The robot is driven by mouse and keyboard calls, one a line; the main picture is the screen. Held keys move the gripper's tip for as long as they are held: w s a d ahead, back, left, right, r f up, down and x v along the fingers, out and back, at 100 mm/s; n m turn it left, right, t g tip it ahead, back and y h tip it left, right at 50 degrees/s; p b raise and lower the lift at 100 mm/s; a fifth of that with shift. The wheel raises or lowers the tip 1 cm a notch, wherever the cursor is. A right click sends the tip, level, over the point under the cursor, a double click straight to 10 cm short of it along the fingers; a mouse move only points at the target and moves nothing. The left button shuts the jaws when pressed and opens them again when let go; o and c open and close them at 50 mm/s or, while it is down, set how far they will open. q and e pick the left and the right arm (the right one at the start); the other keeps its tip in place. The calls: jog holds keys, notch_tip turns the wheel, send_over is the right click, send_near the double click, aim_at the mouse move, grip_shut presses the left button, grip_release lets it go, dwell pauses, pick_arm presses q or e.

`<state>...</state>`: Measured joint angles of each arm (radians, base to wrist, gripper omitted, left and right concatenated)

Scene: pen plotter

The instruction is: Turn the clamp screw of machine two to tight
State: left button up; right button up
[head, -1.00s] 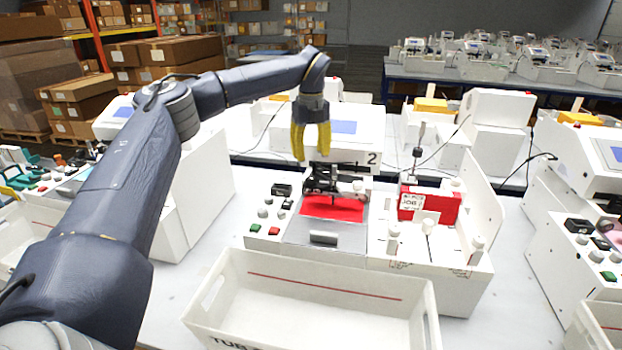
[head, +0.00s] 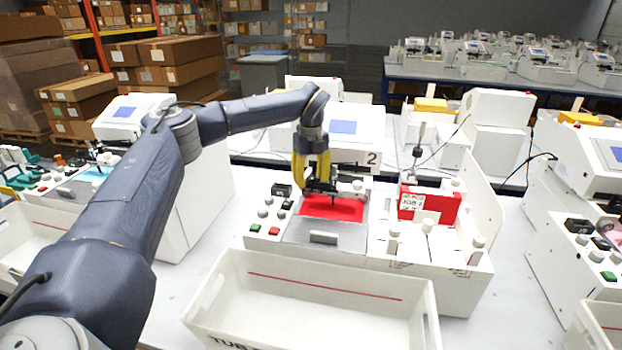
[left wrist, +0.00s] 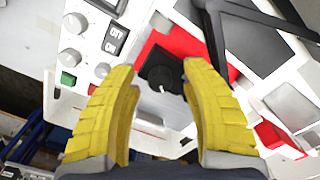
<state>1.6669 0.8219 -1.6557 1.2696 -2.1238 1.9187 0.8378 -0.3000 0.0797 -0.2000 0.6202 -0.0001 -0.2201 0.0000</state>
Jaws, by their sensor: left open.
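Machine two (head: 357,150), marked with a 2, stands in the middle of the head view. Its black pen carriage (head: 325,187) sits over a red sheet (head: 318,208). In the left wrist view a round black knob (left wrist: 160,66) with a small white mark, apparently the clamp screw, shows over the red sheet (left wrist: 185,42). My left gripper (head: 312,183) has yellow fingers pointing down at the carriage. In the left wrist view the open fingers (left wrist: 160,78) stand on either side of the knob, with a gap visible; I cannot tell their exact height. My right gripper is not in view.
A white tub (head: 310,290) stands in front of machine two. Its control panel with a green button (head: 255,228) and knobs lies left of the sheet. A red block (head: 430,203) and white pegs stand to the right. Other machines stand on both sides.

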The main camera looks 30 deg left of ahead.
pick_arm(q)
jog(key=shift+o, duration=0.2)
grip_shut()
dwell(0.3)
jog(key=m, duration=0.4)
jog(key=shift+m, duration=0.4)
jog(key=m, duration=1)
jog(key=shift+m, duration=2.7)
